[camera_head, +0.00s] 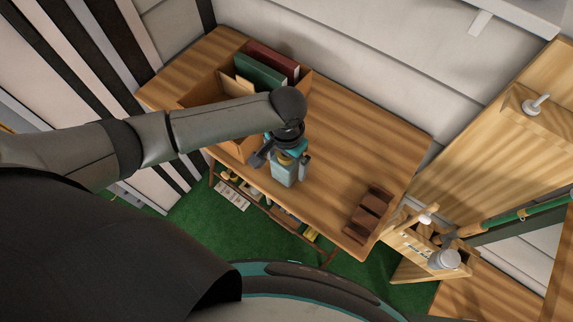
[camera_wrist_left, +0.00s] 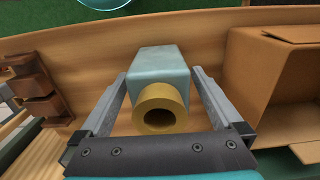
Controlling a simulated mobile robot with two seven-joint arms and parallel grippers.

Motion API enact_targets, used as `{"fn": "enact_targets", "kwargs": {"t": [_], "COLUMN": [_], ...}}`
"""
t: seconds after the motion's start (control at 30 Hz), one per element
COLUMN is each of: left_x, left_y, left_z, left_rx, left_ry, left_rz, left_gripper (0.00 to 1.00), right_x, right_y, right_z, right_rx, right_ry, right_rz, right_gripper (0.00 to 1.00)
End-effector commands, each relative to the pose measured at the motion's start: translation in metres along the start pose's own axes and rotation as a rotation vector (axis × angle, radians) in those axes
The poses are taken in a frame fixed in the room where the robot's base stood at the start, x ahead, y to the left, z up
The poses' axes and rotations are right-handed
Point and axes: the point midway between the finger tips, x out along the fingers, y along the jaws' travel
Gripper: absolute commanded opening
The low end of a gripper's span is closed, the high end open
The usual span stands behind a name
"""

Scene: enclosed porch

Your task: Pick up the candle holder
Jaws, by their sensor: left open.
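The candle holder (camera_head: 285,174) appears to be the light blue, square-sided piece with a yellow ring-shaped neck, standing on the wooden table (camera_head: 345,135). My left gripper (camera_head: 281,163) reaches over it from above. In the left wrist view the candle holder (camera_wrist_left: 160,70) sits between the two fingers of my left gripper (camera_wrist_left: 160,76), its hollow ring facing the camera. The fingers are open, one on each side, with a narrow gap visible on both sides. The gripper partly hides the holder's top in the head view. My right gripper is not in view.
An open cardboard box (camera_wrist_left: 285,80) stands close beside the holder; the head view shows red and green books (camera_head: 262,75) there. A dark brown wooden item (camera_head: 368,213) lies near the table's right end. The table between is clear. A wooden tool caddy (camera_head: 402,238) stands beyond.

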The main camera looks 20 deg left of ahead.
Motion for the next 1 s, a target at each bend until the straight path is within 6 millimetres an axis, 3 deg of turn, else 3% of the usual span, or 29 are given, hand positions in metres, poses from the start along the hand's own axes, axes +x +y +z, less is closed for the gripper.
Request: {"fn": "enact_targets", "kwargs": {"t": [0.1, 0.37, 1.0], "left_x": [0.0112, 0.0117, 0.0114], "left_y": [0.0001, 0.0003, 0.0000], "left_z": [-0.0001, -0.0002, -0.0002], "left_rx": [0.000, 0.001, 0.000], "left_ry": [0.000, 0.001, 0.001], "left_rz": [0.000, 0.001, 0.000], "left_gripper": [1.00, 0.98, 0.26], "right_x": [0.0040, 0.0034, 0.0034], "right_y": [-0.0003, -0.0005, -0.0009], "right_z": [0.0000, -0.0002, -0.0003], "right_rx": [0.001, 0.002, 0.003], "right_ry": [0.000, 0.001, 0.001], "right_rz": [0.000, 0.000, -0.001], "right_gripper": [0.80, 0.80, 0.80]}}
